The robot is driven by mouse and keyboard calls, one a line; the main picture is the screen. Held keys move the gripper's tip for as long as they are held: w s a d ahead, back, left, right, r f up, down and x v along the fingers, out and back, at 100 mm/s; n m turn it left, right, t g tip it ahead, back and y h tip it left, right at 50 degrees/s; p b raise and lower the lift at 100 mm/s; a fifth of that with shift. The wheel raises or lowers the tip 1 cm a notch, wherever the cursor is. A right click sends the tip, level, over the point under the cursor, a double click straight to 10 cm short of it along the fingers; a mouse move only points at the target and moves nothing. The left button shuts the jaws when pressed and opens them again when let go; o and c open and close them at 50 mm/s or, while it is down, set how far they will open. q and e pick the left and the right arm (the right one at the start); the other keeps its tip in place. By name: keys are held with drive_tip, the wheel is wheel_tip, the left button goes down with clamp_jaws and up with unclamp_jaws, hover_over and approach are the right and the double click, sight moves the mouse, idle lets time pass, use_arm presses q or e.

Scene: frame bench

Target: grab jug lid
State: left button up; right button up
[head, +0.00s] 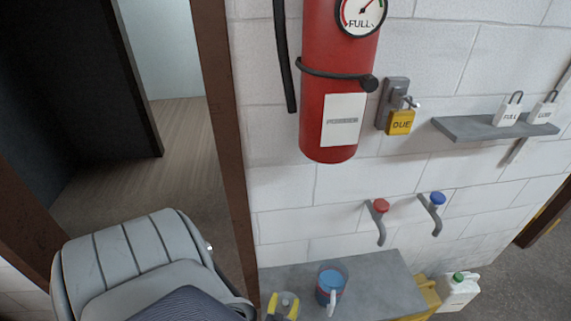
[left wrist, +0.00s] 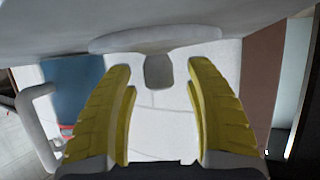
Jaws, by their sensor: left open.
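The jug lid (left wrist: 118,43) is a pale disc with a knob, lying on the grey bench top in the left wrist view. In the head view my left gripper (head: 284,300) mostly hides it. The left gripper is open, and its yellow fingers (left wrist: 158,80) stand on either side of the knob, with a gap on each side. The jug (head: 328,279), with blue contents and a pale handle, stands on the bench just right of the gripper. It also shows at the left of the wrist view (left wrist: 72,88). My right gripper is not in view.
The grey bench (head: 375,275) has free room right of the jug. A fire extinguisher (head: 335,90) hangs higher. A white container with a green cap (head: 458,292) stands right of the bench.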

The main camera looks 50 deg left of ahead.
use_arm(q)
clamp_jaws()
idle(0.3)
drive_tip(key=shift+r, duration=0.2)
